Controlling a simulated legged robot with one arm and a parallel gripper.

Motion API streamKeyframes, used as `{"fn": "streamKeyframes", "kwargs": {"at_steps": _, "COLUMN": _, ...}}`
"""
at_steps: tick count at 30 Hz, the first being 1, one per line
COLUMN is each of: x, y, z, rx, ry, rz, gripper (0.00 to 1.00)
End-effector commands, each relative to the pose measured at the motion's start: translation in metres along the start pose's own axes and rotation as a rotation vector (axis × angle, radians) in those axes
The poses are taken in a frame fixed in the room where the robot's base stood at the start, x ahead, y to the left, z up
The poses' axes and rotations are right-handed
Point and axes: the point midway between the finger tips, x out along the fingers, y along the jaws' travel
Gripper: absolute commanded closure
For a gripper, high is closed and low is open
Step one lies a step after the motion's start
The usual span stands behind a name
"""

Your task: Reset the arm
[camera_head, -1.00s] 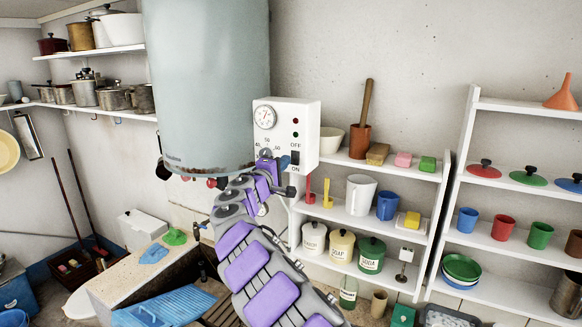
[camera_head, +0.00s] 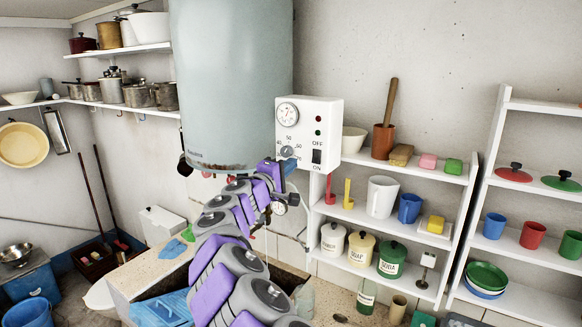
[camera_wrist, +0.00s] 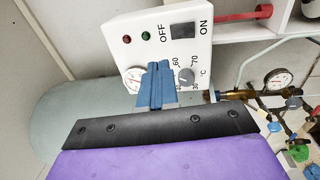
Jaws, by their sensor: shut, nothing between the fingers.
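My gripper (camera_head: 287,164) is at the end of my purple and grey arm, just below the lower left of the white control box (camera_head: 309,130). In the wrist view its blue fingers (camera_wrist: 158,84) are shut together with nothing between them. They overlap the picture of the box (camera_wrist: 190,45), beside its grey temperature knob (camera_wrist: 186,75). I cannot tell whether they touch it. The box carries a round gauge (camera_head: 287,114), two small lamps and a dark switch (camera_head: 317,156) between OFF and ON.
A large grey-green boiler (camera_head: 230,80) hangs left of the box. A shelf with mugs and labelled tins (camera_head: 391,259) stands close on the right, with another shelf (camera_head: 530,187) beyond. The trough (camera_head: 140,275) lies below my arm. Pipes with a gauge (camera_wrist: 279,79) run near the gripper.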

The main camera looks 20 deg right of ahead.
Motion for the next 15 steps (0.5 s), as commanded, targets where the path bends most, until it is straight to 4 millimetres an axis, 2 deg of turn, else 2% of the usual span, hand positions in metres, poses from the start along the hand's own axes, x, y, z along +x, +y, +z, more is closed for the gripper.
{"fn": "streamKeyframes", "kwargs": {"at_steps": 10, "x": -0.001, "y": 0.000, "z": 0.004, "rx": 0.004, "ry": -0.011, "rz": -0.003, "gripper": 1.00}}
{"fn": "streamKeyframes", "kwargs": {"at_steps": 13, "x": -0.001, "y": 0.001, "z": 0.030, "rx": 0.026, "ry": -0.067, "rz": -0.021, "gripper": 1.00}}
{"fn": "streamKeyframes", "kwargs": {"at_steps": 14, "x": -0.001, "y": 0.001, "z": 0.043, "rx": 0.038, "ry": -0.095, "rz": -0.032, "gripper": 1.00}}
{"fn": "streamKeyframes", "kwargs": {"at_steps": 15, "x": -0.001, "y": -0.003, "z": 0.065, "rx": 0.057, "ry": -0.141, "rz": -0.055, "gripper": 1.00}}
